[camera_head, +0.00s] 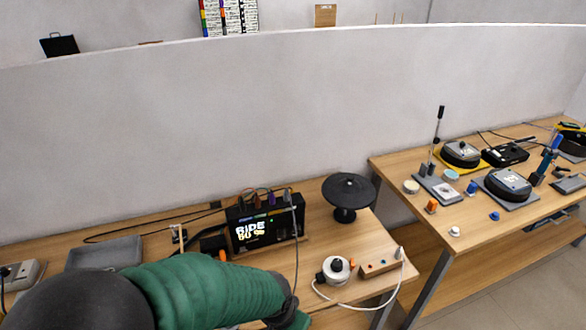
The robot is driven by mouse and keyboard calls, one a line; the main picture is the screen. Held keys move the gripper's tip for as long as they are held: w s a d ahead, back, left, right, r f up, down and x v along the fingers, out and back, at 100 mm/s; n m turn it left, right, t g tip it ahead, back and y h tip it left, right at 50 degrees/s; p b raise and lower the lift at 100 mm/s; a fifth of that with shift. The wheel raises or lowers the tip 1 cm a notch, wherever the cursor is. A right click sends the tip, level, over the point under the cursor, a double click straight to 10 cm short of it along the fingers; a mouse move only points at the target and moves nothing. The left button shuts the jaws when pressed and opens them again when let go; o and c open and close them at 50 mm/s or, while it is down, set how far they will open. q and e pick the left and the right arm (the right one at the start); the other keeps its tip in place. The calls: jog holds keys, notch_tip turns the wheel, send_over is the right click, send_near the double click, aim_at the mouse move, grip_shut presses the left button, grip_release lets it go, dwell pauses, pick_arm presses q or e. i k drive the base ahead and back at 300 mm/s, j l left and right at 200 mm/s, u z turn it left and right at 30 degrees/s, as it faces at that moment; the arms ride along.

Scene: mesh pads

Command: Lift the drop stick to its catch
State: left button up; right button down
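On the right table, a thin upright stick (438,131) with a black grip stands on a grey base plate. A second stick with a blue grip (550,154) leans near the right edge. I cannot tell for sure which one is the drop stick, and no catch can be made out. A green-sleeved arm of mine (205,285) crosses the lower left, over the left table and far from both sticks. Neither of my grippers shows in this view.
The left table holds a black box with a lit display (265,228), a black round disc on a stand (349,193), a white round device (336,268) and a grey tray (104,254). A gap separates the tables; a pale wall stands behind.

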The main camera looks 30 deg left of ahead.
aim_at(182, 247)
jog(key=u, duration=1.9)
jog(key=i+j+z, duration=0.65)
jog(key=i, duration=0.1)
